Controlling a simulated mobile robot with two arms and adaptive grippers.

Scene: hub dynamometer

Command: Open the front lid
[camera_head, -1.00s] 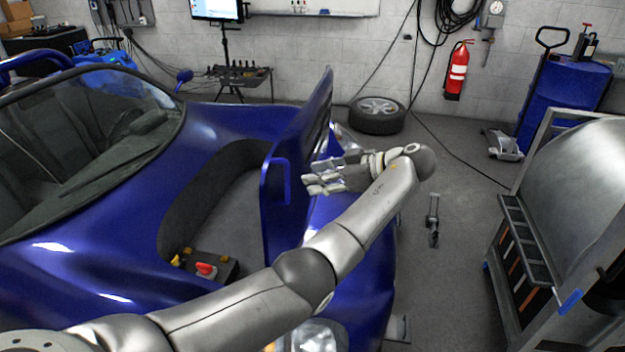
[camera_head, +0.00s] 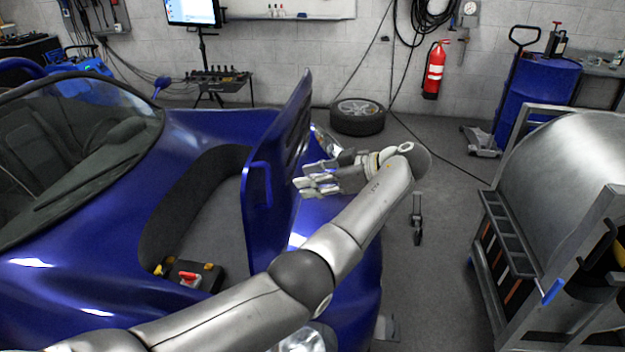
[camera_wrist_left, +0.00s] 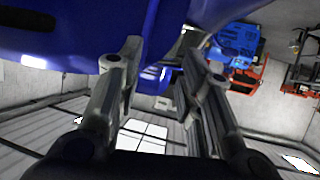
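The front lid (camera_head: 285,145) of the blue car (camera_head: 90,255) stands raised, nearly upright, in the head view. The front compartment (camera_head: 205,205) is uncovered to the left of the lid. My left gripper (camera_head: 303,184) is to the right of the lid, its fingers pointing towards it with a small gap. In the left wrist view the left gripper (camera_wrist_left: 162,62) has its two fingers apart and nothing between them, with blue bodywork beyond. My right gripper is not in view.
A black box with a red switch (camera_head: 188,277) sits in the compartment's near end. A metal machine frame (camera_head: 505,255) stands at the right. A loose wheel (camera_head: 358,117) lies by the back wall. The floor between car and machine is mostly clear.

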